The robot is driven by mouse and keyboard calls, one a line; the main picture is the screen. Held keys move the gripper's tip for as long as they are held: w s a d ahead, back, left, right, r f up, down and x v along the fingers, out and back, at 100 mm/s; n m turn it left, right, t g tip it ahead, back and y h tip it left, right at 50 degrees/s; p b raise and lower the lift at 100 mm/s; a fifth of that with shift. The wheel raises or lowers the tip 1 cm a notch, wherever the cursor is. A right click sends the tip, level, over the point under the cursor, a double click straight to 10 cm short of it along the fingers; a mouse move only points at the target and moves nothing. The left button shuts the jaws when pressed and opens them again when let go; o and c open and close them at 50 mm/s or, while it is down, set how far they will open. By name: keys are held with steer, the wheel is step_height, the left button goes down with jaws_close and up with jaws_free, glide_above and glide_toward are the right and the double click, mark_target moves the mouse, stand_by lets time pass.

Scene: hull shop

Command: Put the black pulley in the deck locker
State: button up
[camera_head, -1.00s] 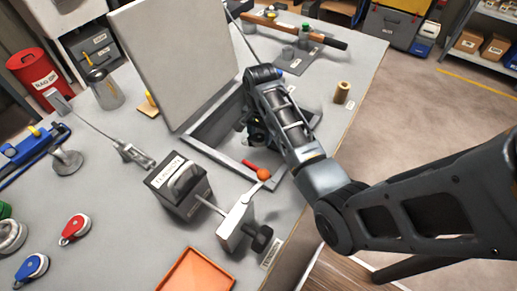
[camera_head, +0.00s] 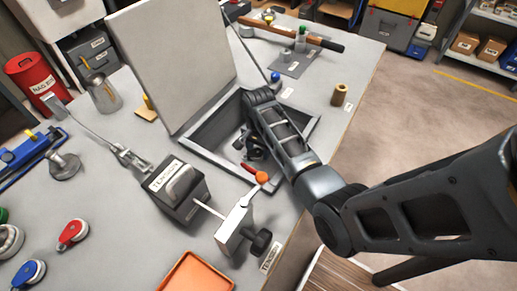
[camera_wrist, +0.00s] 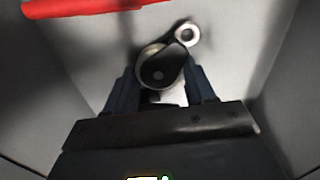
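The deck locker (camera_head: 205,166) is a grey-rimmed well sunk in the bench, with its large lid (camera_head: 170,65) standing open on the left. My arm reaches down into it. The black pulley (camera_wrist: 160,68), with a pale metal eye, sits between the two fingers of my gripper (camera_wrist: 162,82) in the wrist view. Both fingertips appear to touch its sides. Grey locker floor and walls lie behind it. In the head view the gripper (camera_head: 255,148) is down inside the well, and the dark pulley is hard to separate from it.
A clamp with an orange ball (camera_head: 262,177) and a black-grey box (camera_head: 178,190) stand by the near rim. Red (camera_head: 72,234) and blue (camera_head: 30,272) pulleys lie at the left; an orange tray (camera_head: 195,274) is in front.

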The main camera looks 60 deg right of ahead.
mark_target(258, 150)
steer(key=o, duration=0.3)
step_height(258, 150, up, 12)
steer(key=shift+r, duration=0.15)
stand_by(0.5)
